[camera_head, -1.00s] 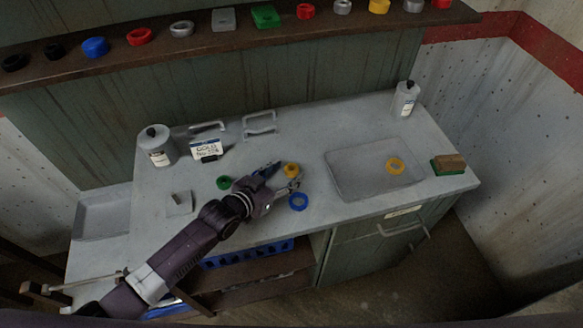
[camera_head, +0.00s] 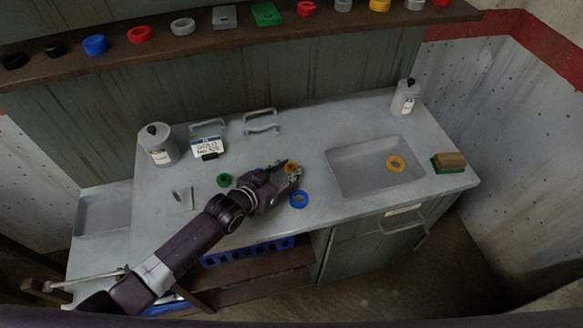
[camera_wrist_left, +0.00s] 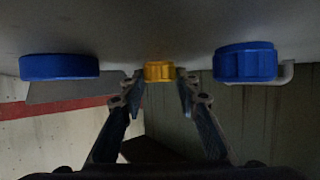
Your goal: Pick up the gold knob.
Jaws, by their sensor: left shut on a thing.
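The gold knob (camera_head: 291,168) is on the grey counter, left of the sunken basin, partly hidden by my left gripper. My left gripper (camera_head: 290,171) reaches in from the lower left, with its fingers at the knob. In the left wrist view the gold knob (camera_wrist_left: 159,71) lies between the two fingertips (camera_wrist_left: 159,82), and the gripper is shut on it. I cannot tell whether the knob is clear of the counter. A second gold round piece (camera_head: 395,163) lies in the basin. A small sign (camera_head: 208,148) appears to read "GOLD". My right gripper is not in view.
A blue ring (camera_head: 298,199) lies just in front of my gripper and a green one (camera_head: 224,180) to its left. The wrist view shows blue knobs on the left (camera_wrist_left: 60,67) and right (camera_wrist_left: 245,62). The basin (camera_head: 345,183) and a brown-green block (camera_head: 448,162) are right.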

